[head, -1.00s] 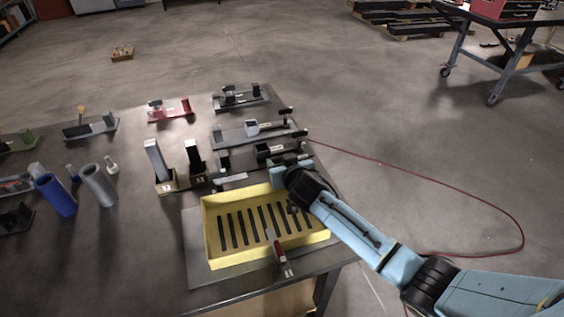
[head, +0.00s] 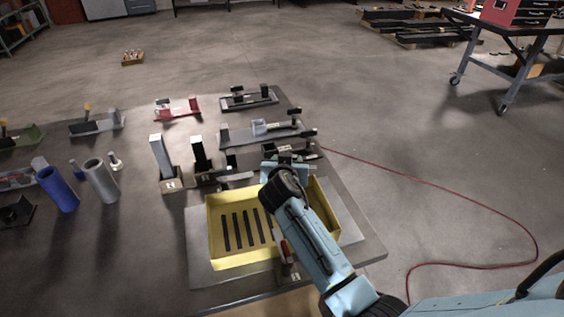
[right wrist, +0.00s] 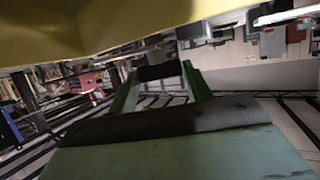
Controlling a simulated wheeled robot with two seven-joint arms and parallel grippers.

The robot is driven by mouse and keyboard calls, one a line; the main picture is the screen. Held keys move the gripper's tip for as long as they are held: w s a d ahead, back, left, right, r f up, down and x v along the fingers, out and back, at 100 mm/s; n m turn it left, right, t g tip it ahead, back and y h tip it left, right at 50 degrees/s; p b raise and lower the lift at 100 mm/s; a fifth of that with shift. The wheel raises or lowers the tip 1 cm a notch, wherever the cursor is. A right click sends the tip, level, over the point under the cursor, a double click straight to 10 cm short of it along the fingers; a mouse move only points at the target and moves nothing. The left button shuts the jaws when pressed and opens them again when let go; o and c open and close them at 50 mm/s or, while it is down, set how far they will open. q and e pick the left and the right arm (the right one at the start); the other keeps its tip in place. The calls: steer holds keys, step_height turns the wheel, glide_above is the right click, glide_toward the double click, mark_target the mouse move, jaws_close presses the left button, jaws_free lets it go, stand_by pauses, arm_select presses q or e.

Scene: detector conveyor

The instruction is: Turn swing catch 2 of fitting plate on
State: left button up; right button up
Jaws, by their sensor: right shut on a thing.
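Several plates with upright dark blocks stand on the table. The dark plate (head: 309,151) at the table's right edge is partly hidden by my right gripper (head: 288,163), which is at its near side. I cannot read catch numbers, and I cannot tell which way a catch is turned. In the right wrist view the two green fingers of the gripper (right wrist: 160,80) point away from me, with a dark part (right wrist: 160,71) between them. The gripper is shut on this part, which I cannot identify for certain. My left gripper is out of view.
A yellow slotted tray (head: 228,263) lies just below my right forearm, with a red-handled tool by its front edge. A grey plate (head: 237,137) lies behind, and two upright blocks (head: 161,158) stand to the left. A red hose (head: 440,193) runs across the floor.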

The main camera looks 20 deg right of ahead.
steer(key=o, duration=1.4)
steer(key=v, duration=1.3)
steer(key=shift+s+a+p, duration=0.1)
steer(key=shift+s+p, duration=0.1)
steer(key=shift+p, duration=0.1)
